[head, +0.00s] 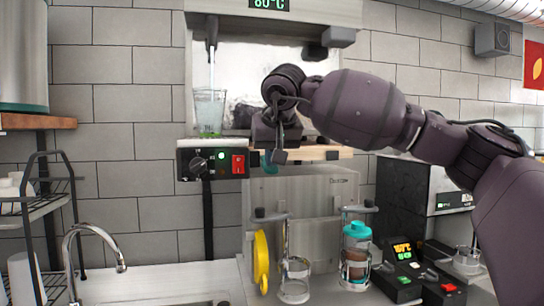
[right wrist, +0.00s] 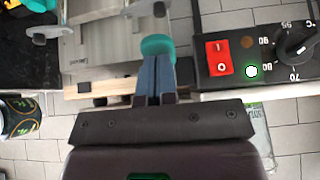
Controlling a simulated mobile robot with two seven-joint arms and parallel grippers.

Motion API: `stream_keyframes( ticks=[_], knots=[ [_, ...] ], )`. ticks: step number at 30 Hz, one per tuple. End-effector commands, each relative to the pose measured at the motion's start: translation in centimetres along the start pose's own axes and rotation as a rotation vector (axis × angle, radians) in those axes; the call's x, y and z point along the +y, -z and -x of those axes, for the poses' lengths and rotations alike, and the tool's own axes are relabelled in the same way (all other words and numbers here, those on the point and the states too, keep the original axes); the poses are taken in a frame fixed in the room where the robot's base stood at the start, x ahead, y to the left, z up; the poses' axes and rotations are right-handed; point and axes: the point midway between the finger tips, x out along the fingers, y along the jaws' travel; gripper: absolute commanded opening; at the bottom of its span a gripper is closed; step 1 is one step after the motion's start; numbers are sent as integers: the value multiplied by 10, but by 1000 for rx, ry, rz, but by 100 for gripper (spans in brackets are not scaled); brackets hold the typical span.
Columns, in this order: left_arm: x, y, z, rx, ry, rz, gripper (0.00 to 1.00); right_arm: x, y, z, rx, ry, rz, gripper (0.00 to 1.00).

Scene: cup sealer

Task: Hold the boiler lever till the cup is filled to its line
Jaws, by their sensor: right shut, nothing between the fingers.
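The boiler (head: 340,37) hangs on the wall with a display reading 80°C. A thin stream runs from its spout (head: 212,50) into a clear cup (head: 209,108) standing under it. The cup's water level and line are too small to tell. My right gripper (head: 272,157) is to the right of the cup, pointing down. In the right wrist view its fingers (right wrist: 156,70) are shut and empty, with the tips at a teal knob (right wrist: 158,46), which looks like the lever's end. I cannot tell if they touch. The knob is mostly hidden in the head view. My left gripper is not in view.
A control box (head: 212,163) with a dial, green light and red switch sits below the cup. A sink tap (head: 92,232) is at lower left.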

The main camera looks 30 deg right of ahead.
Motion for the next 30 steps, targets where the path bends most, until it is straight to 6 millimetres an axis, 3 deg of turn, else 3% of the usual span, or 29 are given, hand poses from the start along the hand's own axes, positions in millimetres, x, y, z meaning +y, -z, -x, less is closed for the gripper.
stream_keyframes(
  ticks=[30],
  knots=[
    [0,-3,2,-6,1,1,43,0,0,-1,-1,-1,0,0]
  ],
)
